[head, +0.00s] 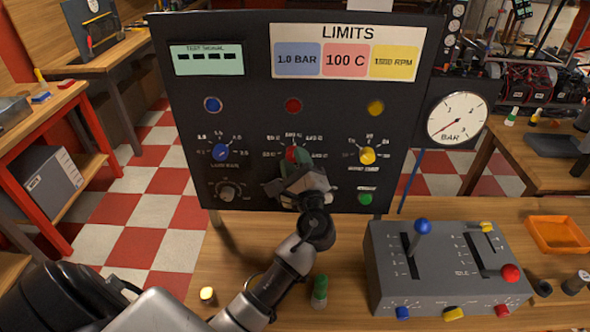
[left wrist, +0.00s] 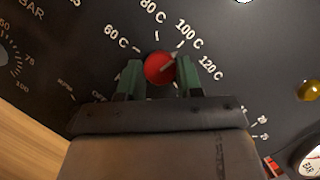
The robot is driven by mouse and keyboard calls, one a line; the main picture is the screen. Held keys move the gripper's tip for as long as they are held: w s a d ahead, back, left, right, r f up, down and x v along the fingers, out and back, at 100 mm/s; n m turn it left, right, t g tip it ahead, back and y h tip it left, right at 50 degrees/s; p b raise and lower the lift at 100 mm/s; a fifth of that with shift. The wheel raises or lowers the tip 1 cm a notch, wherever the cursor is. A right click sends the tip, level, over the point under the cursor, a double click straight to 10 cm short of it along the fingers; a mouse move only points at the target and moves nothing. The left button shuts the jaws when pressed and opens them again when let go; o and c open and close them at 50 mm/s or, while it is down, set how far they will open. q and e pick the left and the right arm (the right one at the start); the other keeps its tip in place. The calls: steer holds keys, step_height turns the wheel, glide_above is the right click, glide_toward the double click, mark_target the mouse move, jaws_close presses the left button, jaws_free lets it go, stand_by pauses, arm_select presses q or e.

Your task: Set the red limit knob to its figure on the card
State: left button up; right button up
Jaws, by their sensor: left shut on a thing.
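The red limit knob (head: 292,154) is on the dark upright panel, in the middle column under a red lamp. In the left wrist view the red knob (left wrist: 159,68) sits between the two green fingertips of my left gripper (left wrist: 160,77). The gripper is shut on it. The knob's pale pointer line slants up and right, roughly toward the 100 C mark (left wrist: 189,32). The 60 C, 80 C and 120 C marks also show around it. The LIMITS card (head: 347,50) reads 1.0 BAR on blue, 100 C on red and 1500 RPM on yellow. My left gripper (head: 296,160) hides part of the dial in the head view.
A blue knob (head: 220,152) and a yellow knob (head: 367,155) flank the red one. A grey knob (head: 228,191) and a green button (head: 365,199) are below. A grey lever box (head: 440,268) stands on the bench at right. A green-capped object (head: 319,291) stands near my arm.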

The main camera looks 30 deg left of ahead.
arm_select(q)
steer(key=shift+n+g+b, duration=0.3)
steer(key=shift+n, duration=0.5)
steer(key=o, duration=0.9)
steer(key=b+v, duration=0.3)
steer(key=v, duration=0.8)
steer(key=shift+w+r+b, duration=0.1)
steer(key=shift+b, duration=0.3)
